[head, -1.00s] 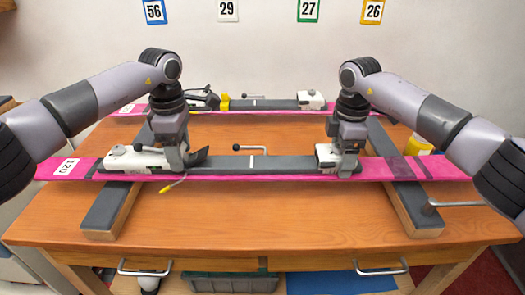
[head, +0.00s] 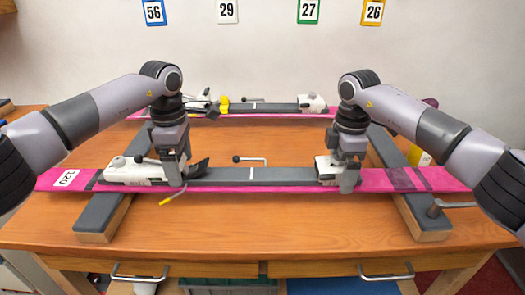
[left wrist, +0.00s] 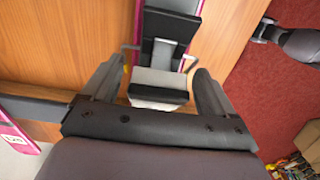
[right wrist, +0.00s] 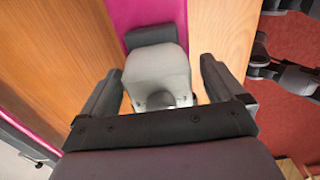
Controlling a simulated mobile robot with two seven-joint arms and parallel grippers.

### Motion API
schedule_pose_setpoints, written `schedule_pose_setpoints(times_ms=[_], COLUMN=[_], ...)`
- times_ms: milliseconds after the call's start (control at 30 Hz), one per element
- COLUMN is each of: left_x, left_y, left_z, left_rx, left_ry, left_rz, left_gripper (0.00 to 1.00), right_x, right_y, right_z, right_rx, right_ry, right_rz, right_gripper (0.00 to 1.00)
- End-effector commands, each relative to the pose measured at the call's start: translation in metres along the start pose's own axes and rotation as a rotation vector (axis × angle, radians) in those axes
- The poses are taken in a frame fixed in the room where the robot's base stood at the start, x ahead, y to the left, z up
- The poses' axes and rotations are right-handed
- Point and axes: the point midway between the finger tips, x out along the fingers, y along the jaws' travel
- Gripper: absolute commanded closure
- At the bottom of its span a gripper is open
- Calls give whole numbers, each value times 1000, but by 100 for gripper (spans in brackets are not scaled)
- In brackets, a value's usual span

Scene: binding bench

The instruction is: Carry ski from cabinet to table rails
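The near pink ski (head: 440,182), with a white 120 tag at its left end, lies flat across the two dark-topped rails (head: 96,217) on the table. My left gripper (head: 172,172) stands over its left white binding part (head: 122,170). In the left wrist view, the open fingers (left wrist: 155,78) straddle the white and black binding (left wrist: 158,88), with small gaps beside it. My right gripper (head: 347,178) is over the right binding part (head: 322,166). In the right wrist view, its fingers (right wrist: 161,78) are apart around the grey-white binding (right wrist: 155,72). Finger contact low down is hard to see.
A second pink ski (head: 280,116) with bindings lies across the far part of the rails. A yellow object (head: 417,155) is partly hidden behind my right arm. The table front (head: 270,235) is bare.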

Motion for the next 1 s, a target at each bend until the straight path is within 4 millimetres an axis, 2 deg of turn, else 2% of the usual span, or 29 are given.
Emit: schedule_pose_setpoints(times_ms=[167,300,433,733,833,1000], left_x=[0,-8,-30,-93,-107,-119], left_y=[0,0,1,0,0,0], left_z=[0,0,0,0,1,0], left_rx=[0,0,0,0,0,0], left_ry=[0,0,0,0,-1,-1], left_rz=[0,1,4,3,2,1], left_gripper=[13,13,13,13,13,13], right_x=[0,0,0,0,0,-2], right_y=[0,0,0,0,0,0], right_z=[0,0,0,0,0,0], right_rx=[0,0,0,0,0,0], right_ry=[0,0,0,0,0,1], right_rz=[0,1,1,1,1,1], right_gripper=[4,4,4,4,4,4])
